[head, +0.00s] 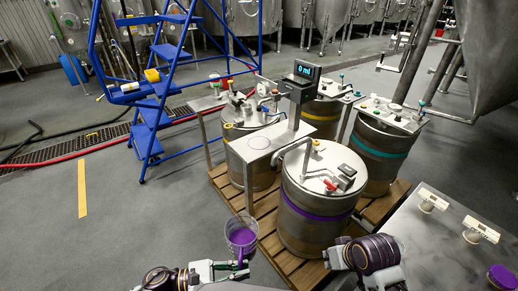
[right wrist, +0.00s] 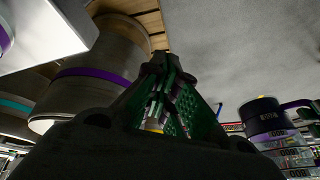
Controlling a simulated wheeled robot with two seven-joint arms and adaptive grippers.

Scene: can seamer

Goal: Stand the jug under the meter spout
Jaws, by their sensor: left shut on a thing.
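A clear jug (head: 241,232) with purple liquid stands upright in my left gripper (head: 242,268), at the front of the head view. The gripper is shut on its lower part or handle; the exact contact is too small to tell. The meter (head: 306,70) is on a post and its display reads 0 ml. A metal shelf (head: 262,138) with a dark ring mark is below the meter head, and nothing stands on it. The jug is in front of this shelf and apart from it. My right gripper (head: 334,256) is at the front, right of the jug. Its fingers (right wrist: 163,72) show in the right wrist view, but their gap is unclear.
A purple-banded keg (head: 318,205) stands just right of the shelf on a wooden pallet (head: 272,243). A teal-banded keg (head: 380,150) is behind it. A metal table (head: 455,250) is at the right. Blue steps (head: 148,135) stand at the back left.

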